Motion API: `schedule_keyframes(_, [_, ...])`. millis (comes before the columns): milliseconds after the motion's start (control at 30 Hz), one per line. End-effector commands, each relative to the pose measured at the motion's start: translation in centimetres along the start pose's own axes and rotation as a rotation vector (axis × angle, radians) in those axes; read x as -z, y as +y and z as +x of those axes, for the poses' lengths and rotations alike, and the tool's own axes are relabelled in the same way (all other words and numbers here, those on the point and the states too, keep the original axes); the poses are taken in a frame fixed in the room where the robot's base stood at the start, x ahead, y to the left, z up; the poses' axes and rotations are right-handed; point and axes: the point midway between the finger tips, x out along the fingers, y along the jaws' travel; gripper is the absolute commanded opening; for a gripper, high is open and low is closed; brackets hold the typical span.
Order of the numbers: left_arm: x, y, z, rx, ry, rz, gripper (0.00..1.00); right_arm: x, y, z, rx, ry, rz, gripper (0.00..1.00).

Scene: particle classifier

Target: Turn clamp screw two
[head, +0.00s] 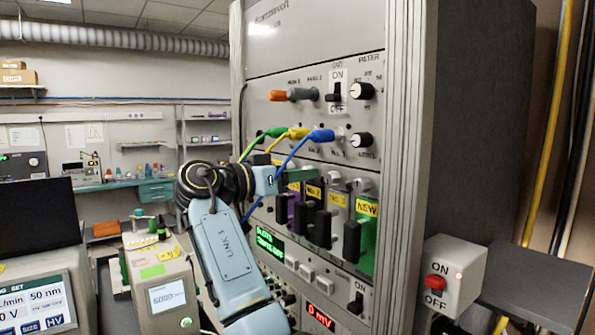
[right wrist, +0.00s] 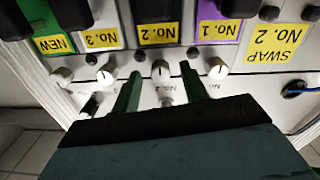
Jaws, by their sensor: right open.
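Clamp screw two (right wrist: 160,70) is a small white knob with a dark pointer mark, above the "No. 2" label in the right wrist view, where the panel appears upside down. My right gripper (right wrist: 161,74) is open, its two green fingers on either side of that knob in the picture. Whether the fingertips reach around it or stop short of it is unclear. In the head view my right gripper (head: 300,174) is at the rack's front, above the black module handles, and hides that knob. My left gripper is not in view.
Neighbouring white knobs sit close by: one over No. 3 (right wrist: 105,75) and one over No. 1 (right wrist: 218,68). Green, yellow and blue plugs (head: 322,136) with hanging cables are just above the gripper. A switch box (head: 449,275) stands right of the rack.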

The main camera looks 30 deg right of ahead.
Motion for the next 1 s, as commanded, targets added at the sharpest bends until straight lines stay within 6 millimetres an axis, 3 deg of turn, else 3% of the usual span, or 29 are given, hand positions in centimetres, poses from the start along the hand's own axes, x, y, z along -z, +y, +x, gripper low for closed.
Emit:
schedule_keyframes(333, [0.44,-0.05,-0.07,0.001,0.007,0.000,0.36,-0.07,-0.03,0.42,0.001,0.000,-0.001,0.44])
schedule_keyframes(667, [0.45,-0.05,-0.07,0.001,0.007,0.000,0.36,-0.06,-0.02,0.38,0.001,0.000,-0.001,0.01])
schedule_keyframes(1000, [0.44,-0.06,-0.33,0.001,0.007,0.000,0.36,-0.01,-0.01,0.38,0.001,0.000,-0.047,0.00])
